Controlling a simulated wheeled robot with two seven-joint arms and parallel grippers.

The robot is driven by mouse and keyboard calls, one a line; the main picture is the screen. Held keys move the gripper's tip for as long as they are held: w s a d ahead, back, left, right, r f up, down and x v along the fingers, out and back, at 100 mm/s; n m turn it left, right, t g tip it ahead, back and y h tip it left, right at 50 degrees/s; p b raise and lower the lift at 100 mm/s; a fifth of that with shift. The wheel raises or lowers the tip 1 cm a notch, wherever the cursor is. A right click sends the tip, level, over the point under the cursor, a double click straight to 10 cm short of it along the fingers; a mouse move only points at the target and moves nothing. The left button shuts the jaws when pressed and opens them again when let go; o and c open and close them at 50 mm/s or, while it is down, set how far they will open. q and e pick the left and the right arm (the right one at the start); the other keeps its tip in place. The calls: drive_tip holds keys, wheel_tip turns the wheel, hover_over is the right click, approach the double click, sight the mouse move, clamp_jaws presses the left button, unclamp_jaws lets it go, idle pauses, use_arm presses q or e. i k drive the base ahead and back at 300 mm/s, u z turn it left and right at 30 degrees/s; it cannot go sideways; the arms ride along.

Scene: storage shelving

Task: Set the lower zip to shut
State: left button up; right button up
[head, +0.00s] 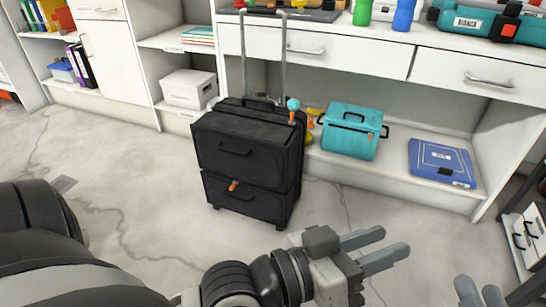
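A black suitcase (240,158) stands upright on the floor in front of the shelving, its tall handle raised. Its front has an upper and a lower pocket. An orange zip pull (233,186) sits at the upper edge of the lower pocket, left of the middle. Another orange pull (291,117) is near the top right corner. How far the lower zip is closed is too small to tell. My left gripper (394,240) is open and empty, right of and nearer than the suitcase, pointing right. My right gripper (479,286) shows only its fingertips, apart and empty, at the bottom right.
A teal bag (350,131) and a blue case (441,164) lie on the low shelf right of the suitcase. A white box (189,88) is on the left shelf. Drawers (362,53) hang above. The floor left of the suitcase is clear.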

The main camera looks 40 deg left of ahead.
sight(234, 182)
drive_tip(key=z, duration=0.05)
drive_tip(key=i, duration=0.9)
drive_tip(key=u, duration=0.45)
